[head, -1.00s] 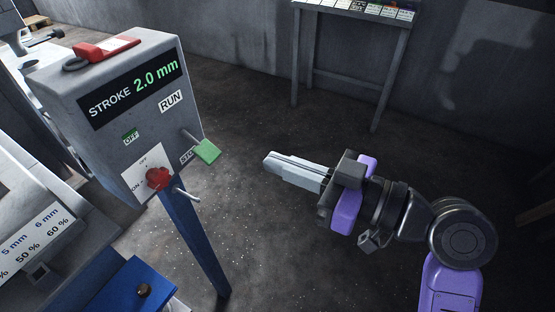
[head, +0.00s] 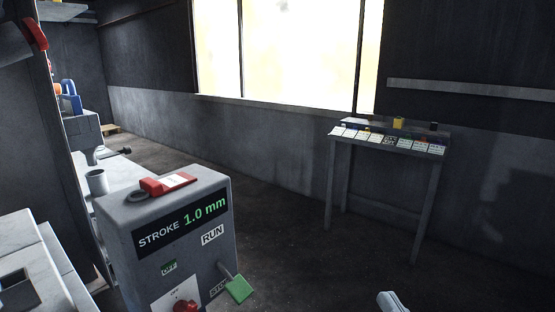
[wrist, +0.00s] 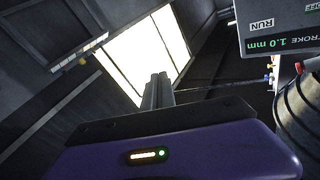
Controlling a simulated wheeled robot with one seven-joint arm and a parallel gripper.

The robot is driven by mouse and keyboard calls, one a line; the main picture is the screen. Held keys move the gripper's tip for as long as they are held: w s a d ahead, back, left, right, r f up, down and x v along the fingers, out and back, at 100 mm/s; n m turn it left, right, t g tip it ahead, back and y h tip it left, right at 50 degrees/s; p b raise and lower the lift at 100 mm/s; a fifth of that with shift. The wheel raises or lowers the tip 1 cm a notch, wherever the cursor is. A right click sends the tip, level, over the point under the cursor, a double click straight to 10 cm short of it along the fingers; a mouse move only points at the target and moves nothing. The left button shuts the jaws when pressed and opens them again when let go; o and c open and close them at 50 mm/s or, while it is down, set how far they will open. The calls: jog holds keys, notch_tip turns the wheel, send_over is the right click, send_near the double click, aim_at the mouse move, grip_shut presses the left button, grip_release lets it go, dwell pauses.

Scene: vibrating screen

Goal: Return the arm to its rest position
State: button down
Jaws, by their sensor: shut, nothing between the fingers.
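Only the tip of my gripper (head: 392,302) shows at the bottom edge of the head view. In the wrist view my gripper (wrist: 158,78) has its fingers together with nothing between them, pointing toward the bright window. Most of my arm is outside the head view. The grey control box (head: 195,262) stands left of my gripper, clear of it. Its display reads STROKE 1.0 mm. A green paddle lever (head: 239,289) sticks out near the STOP label, and a red knob (head: 183,307) sits low on the front.
A narrow table (head: 387,143) with a row of cards stands by the back wall at right. A red-handled item (head: 167,184) lies on top of the box. Grey machinery (head: 92,180) fills the left side. The floor (head: 300,240) between box and table is clear.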

jog(key=s+f+g+h+p, duration=0.1)
jog(key=s+f, duration=0.2)
jog(key=s, duration=0.7)
jog(key=s+d+f+g+h+p, duration=0.1)
jog(key=s+f, duration=0.3)
jog(key=s, duration=0.7)
jog(key=s+d+f+g+h+p, duration=0.1)
jog(key=s+f, duration=0.3)
jog(key=s, duration=0.6)
jog(key=shift+s+g+h+p, duration=0.25)
jog(key=shift+g+h+p, duration=0.15)
jog(key=shift+g+h, duration=0.25)
